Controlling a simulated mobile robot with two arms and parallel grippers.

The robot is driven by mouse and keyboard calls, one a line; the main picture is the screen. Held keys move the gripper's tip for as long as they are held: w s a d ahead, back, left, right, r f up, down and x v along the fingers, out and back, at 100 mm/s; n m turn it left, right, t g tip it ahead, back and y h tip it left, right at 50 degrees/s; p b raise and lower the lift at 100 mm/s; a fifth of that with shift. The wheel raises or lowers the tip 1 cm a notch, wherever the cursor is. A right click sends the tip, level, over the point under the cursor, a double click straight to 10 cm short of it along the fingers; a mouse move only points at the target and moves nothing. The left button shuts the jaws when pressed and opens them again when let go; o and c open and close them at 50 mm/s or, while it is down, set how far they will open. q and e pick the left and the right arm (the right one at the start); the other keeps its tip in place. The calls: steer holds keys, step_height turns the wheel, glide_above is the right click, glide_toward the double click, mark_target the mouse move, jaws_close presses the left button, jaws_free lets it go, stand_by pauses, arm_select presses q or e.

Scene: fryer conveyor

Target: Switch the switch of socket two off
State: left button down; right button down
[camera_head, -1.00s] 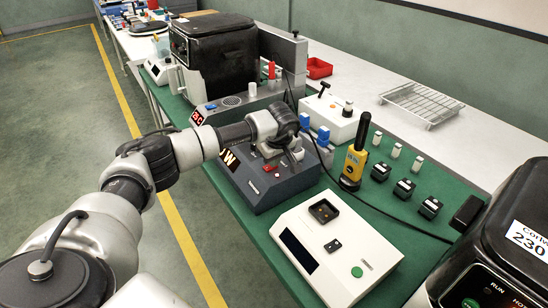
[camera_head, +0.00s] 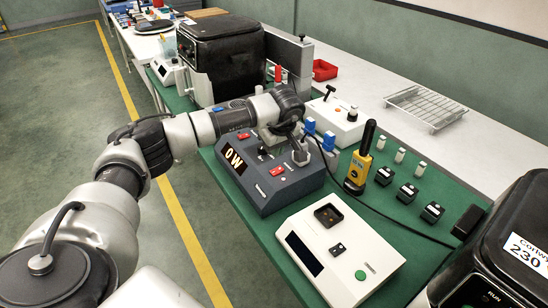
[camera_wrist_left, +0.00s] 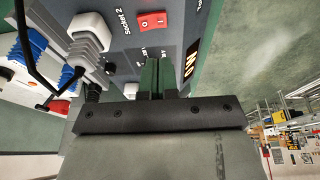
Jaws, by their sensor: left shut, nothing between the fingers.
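The dark grey socket box (camera_head: 290,187) stands on the green mat, its display (camera_head: 235,160) reading "0 W". The red rocker switch labelled Socket 2 shows in the wrist view (camera_wrist_left: 152,22) and at the box's front right in the head view (camera_head: 277,170). Its rocker position is too small to tell. A white plug (camera_wrist_left: 88,40) sits beside the label. My left gripper (camera_wrist_left: 158,66) is shut and empty above the box, apart from the Socket 2 switch, which lies above its fingertips in the wrist view. In the head view the wrist hides part of the box.
Another red switch (camera_head: 244,136) is at the box's far left. Blue plugs (camera_head: 328,140) stand behind it. A yellow handheld device (camera_head: 358,168) and a white instrument (camera_head: 318,275) are to the right and front. A black cable crosses the mat.

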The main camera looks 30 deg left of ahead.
arm_select(q)
steer(key=w+v, duration=0.1)
steer(key=v, duration=0.5)
steer(key=shift+s+d+r+b, duration=0.25)
steer(key=shift+s+b, duration=0.1)
steer(key=shift+b, duration=0.1)
